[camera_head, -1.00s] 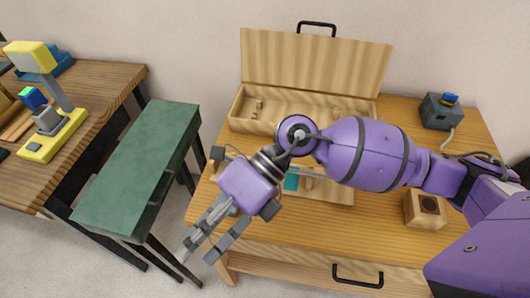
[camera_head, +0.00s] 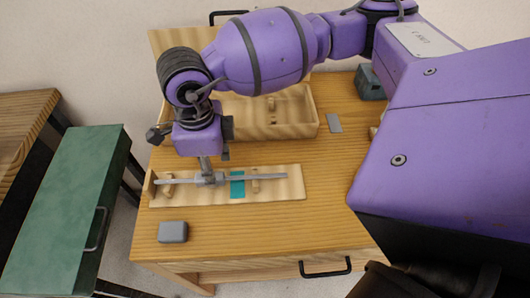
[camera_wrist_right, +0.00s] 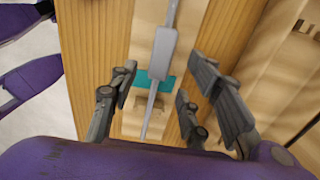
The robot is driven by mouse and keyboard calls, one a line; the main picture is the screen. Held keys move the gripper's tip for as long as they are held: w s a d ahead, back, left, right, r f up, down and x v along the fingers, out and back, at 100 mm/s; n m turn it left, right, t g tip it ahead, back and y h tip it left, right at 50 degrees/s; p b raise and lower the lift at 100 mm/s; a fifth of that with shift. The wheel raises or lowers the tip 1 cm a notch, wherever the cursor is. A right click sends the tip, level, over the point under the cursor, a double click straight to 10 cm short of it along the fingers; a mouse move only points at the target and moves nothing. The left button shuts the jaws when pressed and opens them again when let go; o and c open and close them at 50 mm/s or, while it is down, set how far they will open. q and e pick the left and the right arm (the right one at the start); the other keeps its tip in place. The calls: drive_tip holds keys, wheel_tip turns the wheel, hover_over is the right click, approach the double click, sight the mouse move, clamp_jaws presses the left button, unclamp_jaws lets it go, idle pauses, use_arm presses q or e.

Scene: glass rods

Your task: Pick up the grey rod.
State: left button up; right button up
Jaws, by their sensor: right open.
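The grey rod (camera_head: 268,177) lies lengthwise along a shallow wooden tray (camera_head: 290,192) on the table, across a teal patch (camera_head: 237,189). In the right wrist view the rod (camera_wrist_right: 164,50) has a thicker section and a thin end pointing toward the gripper. My right gripper (camera_head: 210,174) points down over the left half of the rod and hides part of it. In the wrist view its open fingers (camera_wrist_right: 157,92) stand on either side of the rod, with visible gaps.
An open wooden case (camera_head: 290,110) stands behind the tray. A grey block (camera_head: 173,231) sits in front of the tray, a flat grey plate (camera_head: 334,123) behind right, and a dark box (camera_head: 369,82) at the back. A green bench (camera_head: 65,210) stands left. The table front is mostly clear.

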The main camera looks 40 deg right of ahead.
sight(221, 179)
wheel_tip(221, 179, down, 3)
drive_tip(key=shift+f, duration=0.2)
drive_tip(key=shift+c, duration=0.4)
drive_tip(key=shift+r, duration=0.1)
clamp_jaws()
drive_tip(key=shift+w+r, duration=0.1)
drive_tip(key=shift+r, duration=0.05)
